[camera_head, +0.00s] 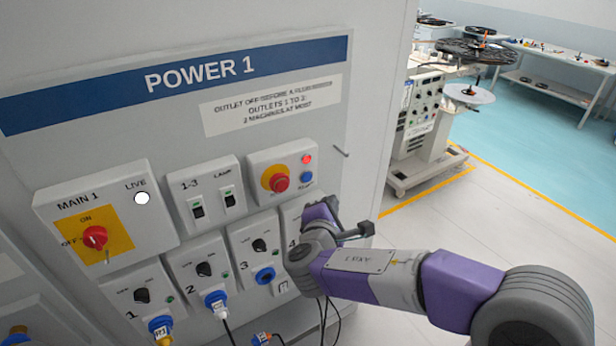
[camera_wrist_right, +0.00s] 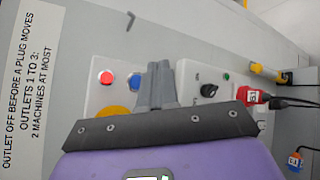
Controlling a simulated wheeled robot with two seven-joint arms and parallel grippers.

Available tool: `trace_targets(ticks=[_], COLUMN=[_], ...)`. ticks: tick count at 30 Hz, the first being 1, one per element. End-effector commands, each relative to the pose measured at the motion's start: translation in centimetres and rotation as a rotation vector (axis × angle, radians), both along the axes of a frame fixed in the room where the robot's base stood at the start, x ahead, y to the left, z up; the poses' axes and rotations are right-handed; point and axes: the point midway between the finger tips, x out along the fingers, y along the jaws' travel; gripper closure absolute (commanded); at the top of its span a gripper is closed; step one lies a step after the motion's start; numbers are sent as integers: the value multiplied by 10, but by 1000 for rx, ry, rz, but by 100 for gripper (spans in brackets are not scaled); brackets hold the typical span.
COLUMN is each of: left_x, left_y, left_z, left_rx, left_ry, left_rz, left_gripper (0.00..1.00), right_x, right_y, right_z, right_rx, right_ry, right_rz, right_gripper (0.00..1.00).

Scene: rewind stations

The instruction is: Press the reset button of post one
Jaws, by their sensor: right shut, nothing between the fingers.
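The small blue reset button (camera_head: 307,177) sits on the white post box of the POWER 1 panel, under a lit red lamp (camera_head: 308,159) and right of a red emergency stop (camera_head: 279,182) on a yellow base. The blue button also shows in the right wrist view (camera_wrist_right: 134,81), left of the fingers. My right gripper (camera_wrist_right: 157,68) is shut and empty. In that turned view its tips are close to the button, on its panel-lower side; contact cannot be told. In the head view the hand is below the button, its fingers mostly hidden. My left gripper is not in view.
The main switch (camera_head: 95,238) and the outlet switches 1-3 (camera_head: 207,201) are left of the post box. Numbered outlets with plugs and hanging cables lie below. A red plug (camera_wrist_right: 252,97) shows near outlet 4. Open floor (camera_head: 510,220) and a machine (camera_head: 425,120) are to the right.

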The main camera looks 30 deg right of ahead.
Motion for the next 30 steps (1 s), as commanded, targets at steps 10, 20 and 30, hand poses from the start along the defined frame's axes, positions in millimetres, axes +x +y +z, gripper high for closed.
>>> trace_targets(ticks=[10,20,30], left_x=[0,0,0], left_y=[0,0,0], left_z=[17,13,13], left_rx=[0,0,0], left_ry=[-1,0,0], left_rz=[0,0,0], left_gripper=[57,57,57], right_x=[49,68,68], right_y=[4,5,5], right_z=[0,0,0], right_rx=[1,1,0], right_ry=[-1,0,1], right_rz=[-2,-1,-1], right_gripper=[100,100,100])
